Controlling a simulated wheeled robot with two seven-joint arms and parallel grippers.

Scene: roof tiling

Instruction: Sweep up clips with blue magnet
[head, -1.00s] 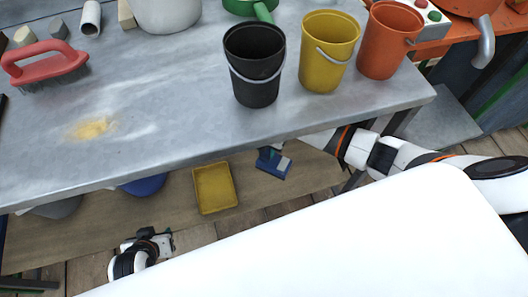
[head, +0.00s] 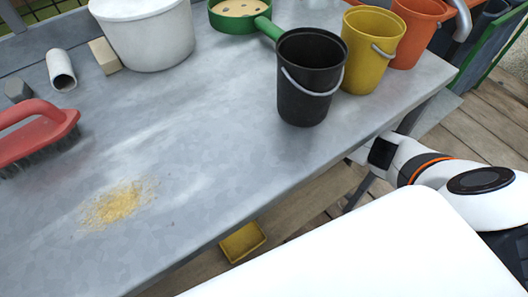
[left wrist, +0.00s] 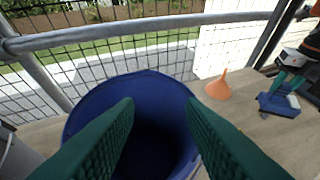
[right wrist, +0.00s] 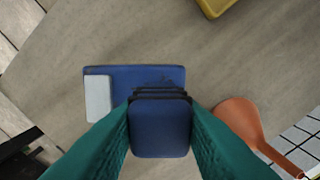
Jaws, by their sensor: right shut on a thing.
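My right gripper (right wrist: 160,112) is shut on the blue magnet (right wrist: 160,137), a rounded blue block with dark bands at its far end. A flat blue piece with a pale grey pad (right wrist: 98,98) lies just beyond it; I cannot tell whether they are joined. The left wrist view shows this gripper (left wrist: 292,82) over the blue piece (left wrist: 278,105) on the lower shelf. My left gripper (left wrist: 160,115) is open and empty, its fingers over a blue bucket (left wrist: 135,85). Neither gripper shows in the head view. I can make out no clips.
An orange funnel (right wrist: 240,118) lies beside the right gripper. A yellow tray (head: 242,241) is partly hidden below the tabletop (head: 215,150). Black (head: 308,85) and yellow (head: 372,55) buckets, a red brush (head: 35,135) and yellow dust (head: 118,203) are above. A railing (left wrist: 150,25) backs the shelf.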

